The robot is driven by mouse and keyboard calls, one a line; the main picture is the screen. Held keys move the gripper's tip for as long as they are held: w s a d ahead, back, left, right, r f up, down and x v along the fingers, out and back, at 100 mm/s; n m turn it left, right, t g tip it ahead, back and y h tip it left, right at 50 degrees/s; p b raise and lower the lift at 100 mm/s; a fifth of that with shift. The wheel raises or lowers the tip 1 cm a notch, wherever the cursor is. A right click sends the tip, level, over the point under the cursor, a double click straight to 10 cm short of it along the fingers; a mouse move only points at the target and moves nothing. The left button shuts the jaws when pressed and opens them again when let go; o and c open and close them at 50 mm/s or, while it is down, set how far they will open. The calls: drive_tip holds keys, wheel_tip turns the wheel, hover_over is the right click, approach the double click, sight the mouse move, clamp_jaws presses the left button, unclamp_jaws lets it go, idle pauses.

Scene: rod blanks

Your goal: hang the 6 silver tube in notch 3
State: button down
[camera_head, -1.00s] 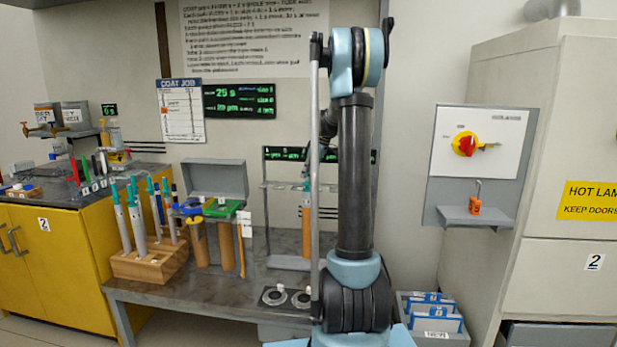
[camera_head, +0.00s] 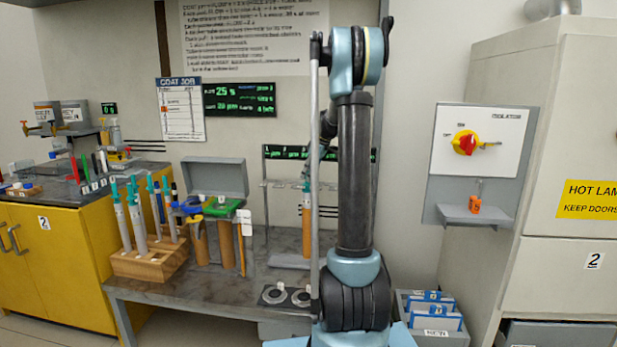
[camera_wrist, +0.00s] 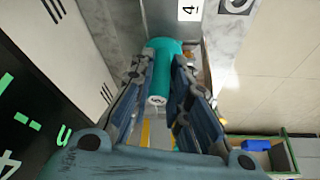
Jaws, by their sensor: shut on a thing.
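My gripper (camera_wrist: 160,68) is shut on the teal end (camera_wrist: 163,75) of a tube, seen end-on in the wrist view. A small mark on that end is too small to read. Beyond the teal end a pale grey cylindrical part (camera_wrist: 168,18) shows, close to a white tag reading 4 (camera_wrist: 188,10). In the head view my arm hides most of the gripper. A teal-topped tube (camera_head: 307,188) stands upright beside the arm, in front of the grey rack (camera_head: 266,215) with a dark numbered display (camera_head: 285,153). Whether it sits in a notch I cannot tell.
A wooden block (camera_head: 135,267) with several teal-capped silver tubes stands on the bench's left part. Brown cylinders (camera_head: 199,245) and a grey open box (camera_head: 215,178) are between it and the rack. Two round rings (camera_head: 287,294) lie at the bench front. A switch panel (camera_head: 480,150) is right.

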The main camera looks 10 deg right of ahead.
drive_tip(key=c, duration=1.4)
unclamp_jaws()
drive_tip(key=shift+c, duration=0.2)
drive_tip(key=shift+r, duration=0.1)
